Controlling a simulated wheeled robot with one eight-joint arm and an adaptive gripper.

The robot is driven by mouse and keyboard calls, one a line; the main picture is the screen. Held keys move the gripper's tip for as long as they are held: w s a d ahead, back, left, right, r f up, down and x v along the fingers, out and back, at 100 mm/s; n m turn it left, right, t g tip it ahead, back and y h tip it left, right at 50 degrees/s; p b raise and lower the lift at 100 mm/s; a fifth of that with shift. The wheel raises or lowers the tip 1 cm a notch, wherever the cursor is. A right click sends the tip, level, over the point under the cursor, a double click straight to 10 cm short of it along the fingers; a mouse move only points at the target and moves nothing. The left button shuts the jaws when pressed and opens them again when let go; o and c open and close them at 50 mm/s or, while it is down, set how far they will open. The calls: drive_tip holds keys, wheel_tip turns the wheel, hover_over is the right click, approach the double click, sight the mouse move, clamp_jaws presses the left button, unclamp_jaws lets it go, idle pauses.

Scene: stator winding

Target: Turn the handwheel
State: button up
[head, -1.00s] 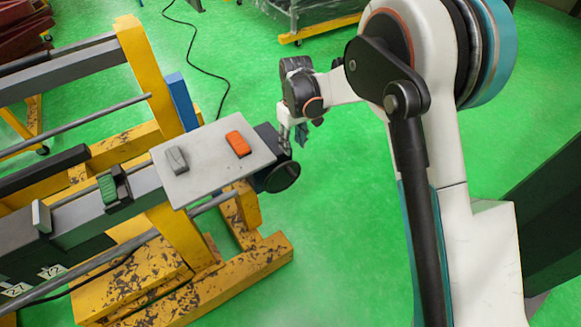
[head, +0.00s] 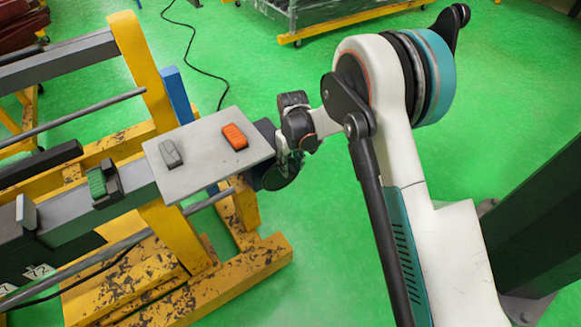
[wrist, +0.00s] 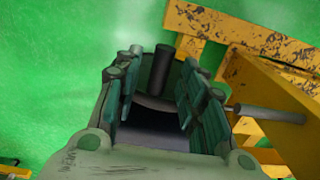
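The handwheel (head: 281,180) is a dark round wheel at the right end of the yellow machine frame, partly covered by my gripper (head: 284,155) in the head view. In the wrist view my gripper (wrist: 159,70) is open, with green-padded fingers on the left and right. The wheel's dark upright handle (wrist: 161,66) stands between the fingertips, with a visible gap on both sides. A dark curved part of the handwheel (wrist: 155,104) lies between the fingers, nearer the palm.
A grey plate (head: 190,185) with an orange block (head: 235,136) and a grey block (head: 171,153) sits beside the wheel. The yellow frame (head: 190,238) and a grey rod (wrist: 270,114) lie close by. Open green floor surrounds the wheel's free side.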

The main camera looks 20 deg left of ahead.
drive_tip(key=shift+f, duration=0.25)
clamp_jaws()
drive_tip(key=shift+s+a+t+h, duration=0.35)
drive_tip(key=shift+s+t+h, duration=0.15)
drive_tip(key=shift+t, duration=0.2)
unclamp_jaws()
drive_tip(key=shift+r, duration=0.1)
drive_tip(key=shift+r, duration=0.1)
wheel_tip(320, 180, up, 12)
drive_tip(key=s, duration=0.1)
drive_tip(key=shift+a, duration=0.45)
